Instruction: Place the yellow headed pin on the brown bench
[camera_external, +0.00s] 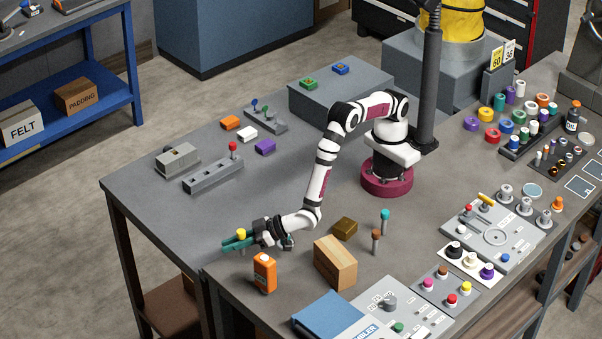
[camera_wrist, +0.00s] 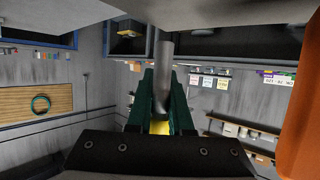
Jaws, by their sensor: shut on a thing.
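The yellow headed pin (camera_external: 241,233) is between the green fingers of my gripper (camera_external: 236,243), near the front left edge of the grey table. In the wrist view the pin's grey shank (camera_wrist: 164,75) stands between the two green fingers (camera_wrist: 162,100), and part of its yellow head (camera_wrist: 160,128) shows near the palm. My gripper is shut on the pin. A brown block (camera_external: 344,228), which looks like the brown bench, lies on the table to the right of my gripper, apart from it. Whether the pin's lower end touches the table is unclear.
A tall wooden block (camera_external: 335,262) stands in front of the brown block. Two upright pins, teal-headed (camera_external: 385,215) and brown-headed (camera_external: 376,236), stand right of it. The table left of my arm has free room.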

